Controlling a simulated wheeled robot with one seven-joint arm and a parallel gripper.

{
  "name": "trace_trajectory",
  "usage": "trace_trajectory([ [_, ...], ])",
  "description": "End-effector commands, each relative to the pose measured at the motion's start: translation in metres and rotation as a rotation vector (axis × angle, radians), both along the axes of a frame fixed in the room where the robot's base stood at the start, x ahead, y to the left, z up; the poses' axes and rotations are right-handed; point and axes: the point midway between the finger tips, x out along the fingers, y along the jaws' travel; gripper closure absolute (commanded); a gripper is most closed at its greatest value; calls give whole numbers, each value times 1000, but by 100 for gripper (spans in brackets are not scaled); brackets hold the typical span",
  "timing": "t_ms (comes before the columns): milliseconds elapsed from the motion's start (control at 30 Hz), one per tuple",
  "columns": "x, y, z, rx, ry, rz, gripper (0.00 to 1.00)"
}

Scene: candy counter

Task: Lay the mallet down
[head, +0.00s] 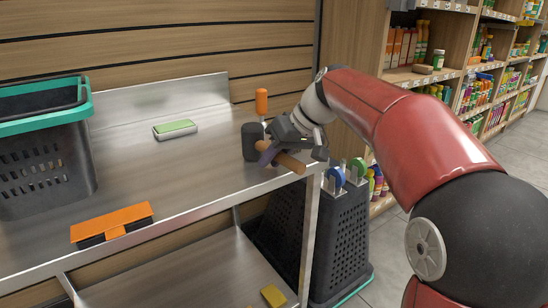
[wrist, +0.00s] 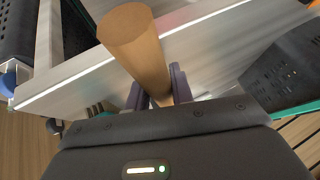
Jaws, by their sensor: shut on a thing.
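The mallet has a dark cylindrical head (head: 251,143) and a wooden handle (head: 290,162). It is at the right end of the metal counter (head: 200,165), with the handle pointing right towards the front edge. My gripper (head: 270,152) is shut on the handle, close to the head. I cannot tell whether the head touches the counter. In the wrist view, the wooden handle (wrist: 140,50) stands between the purple fingers of my gripper (wrist: 160,85); the mallet head is hidden there.
An orange-handled tool (head: 262,103) stands behind the mallet. A green-and-white block (head: 175,129), an orange brush (head: 112,223) and a black basket with a teal rim (head: 45,165) are on the counter. Its middle is clear. Dark bins (head: 340,240) stand below the right end.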

Motion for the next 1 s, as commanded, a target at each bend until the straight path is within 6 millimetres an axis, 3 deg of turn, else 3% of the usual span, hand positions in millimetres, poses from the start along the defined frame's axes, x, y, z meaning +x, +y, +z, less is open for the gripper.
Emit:
trace_trajectory([
  [533, -1, -1, -14, -6, 18, 3, 100],
  [567, -1, -1, -14, -7, 19, 3, 73],
  [633, -1, -1, -14, -7, 19, 3, 64],
  [1000, 0, -2, -15, -7, 20, 1, 64],
])
